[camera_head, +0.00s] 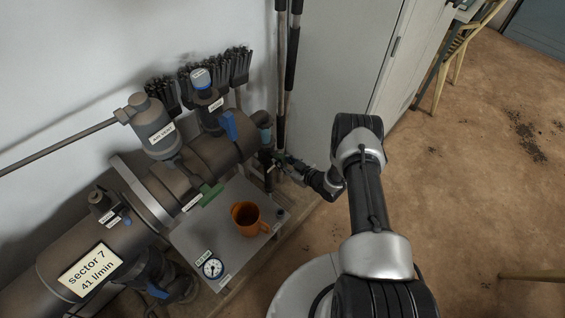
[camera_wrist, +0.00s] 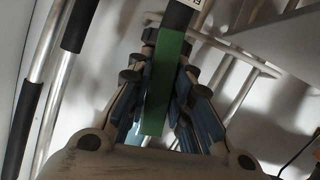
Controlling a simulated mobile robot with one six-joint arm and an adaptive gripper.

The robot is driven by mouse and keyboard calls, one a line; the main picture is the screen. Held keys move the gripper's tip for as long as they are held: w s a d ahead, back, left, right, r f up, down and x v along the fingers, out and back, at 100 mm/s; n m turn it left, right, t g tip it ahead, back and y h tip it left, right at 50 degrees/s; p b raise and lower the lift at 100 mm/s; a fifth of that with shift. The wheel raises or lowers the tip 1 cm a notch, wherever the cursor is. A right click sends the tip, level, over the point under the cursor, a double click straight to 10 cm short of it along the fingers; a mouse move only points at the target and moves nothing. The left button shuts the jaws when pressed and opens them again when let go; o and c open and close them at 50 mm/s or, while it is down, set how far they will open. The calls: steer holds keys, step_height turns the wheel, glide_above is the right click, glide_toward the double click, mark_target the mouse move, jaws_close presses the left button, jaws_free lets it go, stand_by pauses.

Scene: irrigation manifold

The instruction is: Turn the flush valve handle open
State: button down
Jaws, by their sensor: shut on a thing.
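My gripper (camera_head: 280,163) is at the far right end of the brown pipe manifold (camera_head: 222,152), low beside its end fitting. In the wrist view my gripper (camera_wrist: 158,105) has its fingers on both sides of a long flat green lever, the flush valve handle (camera_wrist: 165,85), and is shut on it. The lever runs lengthwise between the fingers, and its near end shows close to the palm. A white label at its top edge is cut off and not readable. In the head view my gripper largely hides this handle.
An orange mug (camera_head: 246,219) and a gauge (camera_head: 212,268) are on a grey panel (camera_head: 212,238) in front of the manifold. Another green lever (camera_head: 207,197) and a blue lever (camera_head: 229,124) are on the pipe. Dark-gripped poles (camera_head: 286,70) stand behind. Open floor (camera_head: 480,170) lies right.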

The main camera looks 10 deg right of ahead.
steer(key=shift+m+g+y, duration=0.3)
steer(key=shift+m+g, duration=0.1)
steer(key=shift+m, duration=0.2)
steer(key=c, duration=1.5)
jaws_free()
steer(key=v, duration=1.2)
steer(key=shift+d+f, duration=0.1)
